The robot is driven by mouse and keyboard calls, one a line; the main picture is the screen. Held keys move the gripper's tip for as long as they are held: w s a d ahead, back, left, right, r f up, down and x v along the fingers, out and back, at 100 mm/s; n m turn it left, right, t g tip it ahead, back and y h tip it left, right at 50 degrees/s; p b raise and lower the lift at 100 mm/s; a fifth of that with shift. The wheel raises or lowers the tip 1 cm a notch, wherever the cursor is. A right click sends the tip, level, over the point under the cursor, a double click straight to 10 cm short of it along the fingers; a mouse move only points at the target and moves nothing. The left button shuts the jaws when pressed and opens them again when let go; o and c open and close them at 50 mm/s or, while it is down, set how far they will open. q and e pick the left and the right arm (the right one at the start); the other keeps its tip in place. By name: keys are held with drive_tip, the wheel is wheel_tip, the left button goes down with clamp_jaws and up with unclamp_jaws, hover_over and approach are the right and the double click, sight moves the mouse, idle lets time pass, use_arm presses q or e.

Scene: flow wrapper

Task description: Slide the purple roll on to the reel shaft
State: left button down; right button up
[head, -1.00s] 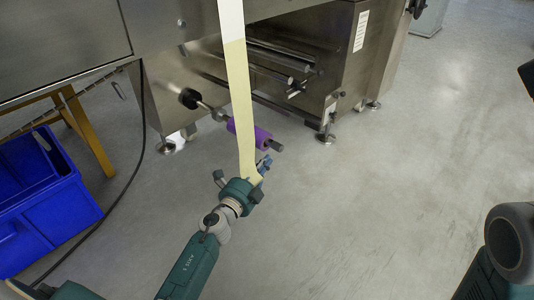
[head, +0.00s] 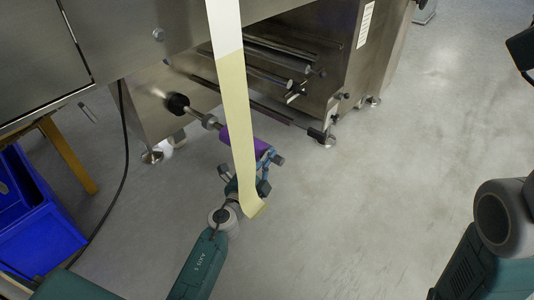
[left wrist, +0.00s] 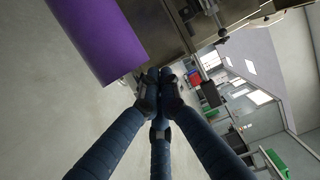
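The purple roll (head: 262,145) sits around the outer part of the reel shaft (head: 196,112), partly hidden behind a hanging cream strip. A grey shaft end shows beyond the roll, and a round collar (head: 210,122) sits on the inner side. My left gripper (head: 264,160) is just below and in front of the roll's outer end. In the left wrist view its fingers (left wrist: 160,78) come together at the tips with nothing seen between them. The roll (left wrist: 98,38) is at the upper left there, beside the fingers, not between them.
The cream strip (head: 238,120) hangs from the top in front of the roll and partly covers my left gripper. The steel machine (head: 345,60) stands behind. A blue crate (head: 35,215) is at the left near a black cable (head: 118,200). The floor to the right is clear.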

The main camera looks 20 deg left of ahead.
sight(253, 141)
use_arm(q)
drive_tip(key=shift+w+a, duration=0.1)
drive_tip(key=shift+a, duration=0.05)
drive_tip(key=a, duration=0.2)
drive_tip(key=w+a, duration=0.1)
drive_tip(key=a, duration=0.1)
drive_tip(key=w+a, duration=0.1)
drive_tip(key=a, duration=0.2)
drive_tip(key=shift+w, duration=0.25)
drive_tip(key=shift+d, duration=0.15)
